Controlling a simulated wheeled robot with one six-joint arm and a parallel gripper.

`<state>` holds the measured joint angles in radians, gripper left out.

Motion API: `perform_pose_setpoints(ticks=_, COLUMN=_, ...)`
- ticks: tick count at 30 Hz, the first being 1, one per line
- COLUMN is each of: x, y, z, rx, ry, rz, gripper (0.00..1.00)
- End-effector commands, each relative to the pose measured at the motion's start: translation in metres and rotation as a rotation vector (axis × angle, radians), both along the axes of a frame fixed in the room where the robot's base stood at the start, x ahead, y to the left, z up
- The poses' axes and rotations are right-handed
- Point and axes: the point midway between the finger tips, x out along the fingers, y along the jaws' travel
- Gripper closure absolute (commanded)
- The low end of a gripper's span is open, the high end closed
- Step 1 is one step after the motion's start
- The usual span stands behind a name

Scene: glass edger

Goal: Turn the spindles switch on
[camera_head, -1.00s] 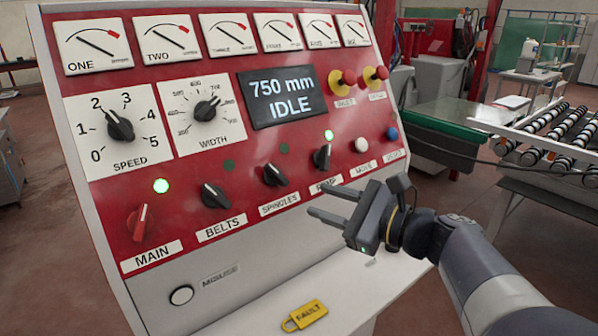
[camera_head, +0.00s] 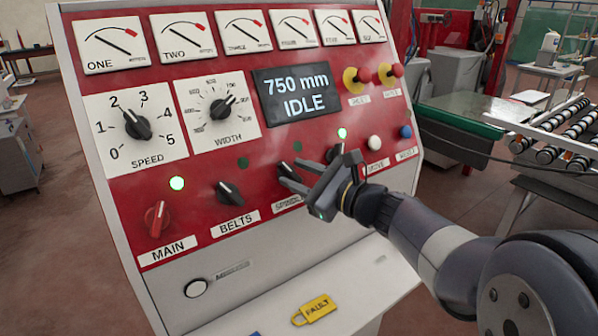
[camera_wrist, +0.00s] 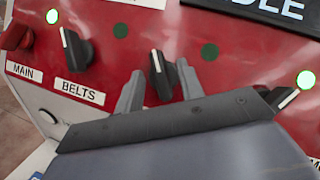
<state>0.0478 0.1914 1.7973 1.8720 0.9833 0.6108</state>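The spindles switch (camera_head: 287,169) is a black knob with a white pointer line, on the red panel between the belts and pump switches. Its pointer tilts up and to the left, like that of the belts switch (camera_head: 229,192). The small lamp (camera_head: 297,147) above it is dark green, unlit. My gripper (camera_head: 291,173) is open at the knob. In the wrist view the spindles switch (camera_wrist: 161,75) sits between my two fingers (camera_wrist: 160,88), with a gap showing on both sides. The spindles label is partly hidden behind my gripper.
The red main switch (camera_head: 157,219) and its lit green lamp (camera_head: 177,183) are at left. The pump switch (camera_head: 336,156), close beside my gripper, has a lit lamp (camera_head: 342,132). The display (camera_head: 297,95) reads 750 mm IDLE.

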Motion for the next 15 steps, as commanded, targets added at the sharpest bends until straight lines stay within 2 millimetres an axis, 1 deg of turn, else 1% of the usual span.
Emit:
perform_pose_setpoints(ticks=8, x=0.0013, y=0.0013, z=-0.0003, rx=0.000, ry=0.000, rz=-0.001, gripper=0.64)
perform_pose_setpoints(ticks=11, x=0.0011, y=0.0013, z=-0.0003, rx=-0.001, ry=0.000, rz=0.000, gripper=0.70)
perform_pose_setpoints(ticks=15, x=0.0011, y=0.0012, z=-0.0003, rx=-0.001, ry=0.000, rz=0.000, gripper=0.82)
